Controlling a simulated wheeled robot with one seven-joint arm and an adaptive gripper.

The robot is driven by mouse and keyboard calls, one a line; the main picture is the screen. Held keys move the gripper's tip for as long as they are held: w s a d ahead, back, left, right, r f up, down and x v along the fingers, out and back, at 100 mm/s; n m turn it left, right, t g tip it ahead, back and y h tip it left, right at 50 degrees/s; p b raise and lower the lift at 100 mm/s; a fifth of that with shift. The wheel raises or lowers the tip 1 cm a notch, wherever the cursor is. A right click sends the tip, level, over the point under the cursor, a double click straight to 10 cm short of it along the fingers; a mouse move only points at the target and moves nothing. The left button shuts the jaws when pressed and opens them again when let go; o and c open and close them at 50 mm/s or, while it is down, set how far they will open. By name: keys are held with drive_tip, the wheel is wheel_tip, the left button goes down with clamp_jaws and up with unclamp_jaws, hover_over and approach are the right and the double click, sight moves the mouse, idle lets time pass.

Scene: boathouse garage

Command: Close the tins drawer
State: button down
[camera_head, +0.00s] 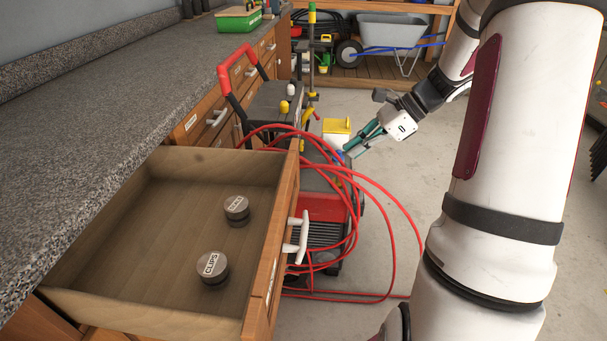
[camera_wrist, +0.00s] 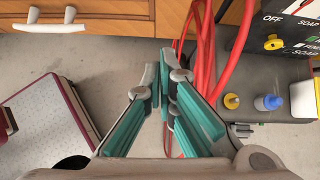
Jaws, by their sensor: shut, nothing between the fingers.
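The tins drawer (camera_head: 120,222) is pulled well open from under the grey counter in the head view. Two round metal tins lie inside: one (camera_head: 212,267) with a label reading CLIPS, and another (camera_head: 237,210) behind it. The drawer's wooden front faces right and carries a white handle (camera_head: 299,238). My gripper (camera_head: 350,153) is beyond and to the right of the drawer, apart from its front. In the wrist view my gripper (camera_wrist: 165,92) has its teal-padded fingers together and empty. The open drawer cannot be made out for certain in the wrist view.
A pressure washer (camera_head: 325,205) with a looping red hose (camera_head: 388,215) stands beside the drawer front, near my gripper. Another drawer (camera_head: 205,120) is farther along the cabinet. A green toolbox (camera_head: 238,20) sits on the counter (camera_head: 110,95). A wheelbarrow (camera_head: 392,32) stands at the back. Concrete floor is clear mid-right.

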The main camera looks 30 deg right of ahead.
drive_tip(key=d+f, duration=0.1)
drive_tip(key=b, duration=0.4)
approach(298, 180)
drive_tip(key=shift+m, duration=0.4)
drive_tip(key=shift+d+f+x, duration=0.1)
drive_tip(key=shift+x, duration=1.2)
drive_tip(key=shift+d+f+x, duration=0.1)
drive_tip(key=shift+x, duration=1.15)
drive_tip(key=shift+a, duration=0.1)
drive_tip(key=shift+w+a, duration=0.1)
drive_tip(key=shift+a, duration=0.1)
drive_tip(key=w+a+p, duration=0.2)
drive_tip(key=w+a, duration=0.4)
drive_tip(key=a, duration=0.3)
drive_tip(key=w+a+p, duration=0.2)
drive_tip(key=w+a, duration=0.5)
drive_tip(key=a, duration=0.2)
drive_tip(key=w+a+p, duration=0.2)
drive_tip(key=w+a, duration=0.4)
drive_tip(key=a, duration=0.3)
drive_tip(key=shift+w, duration=0.4)
drive_tip(key=shift+d, duration=0.1)
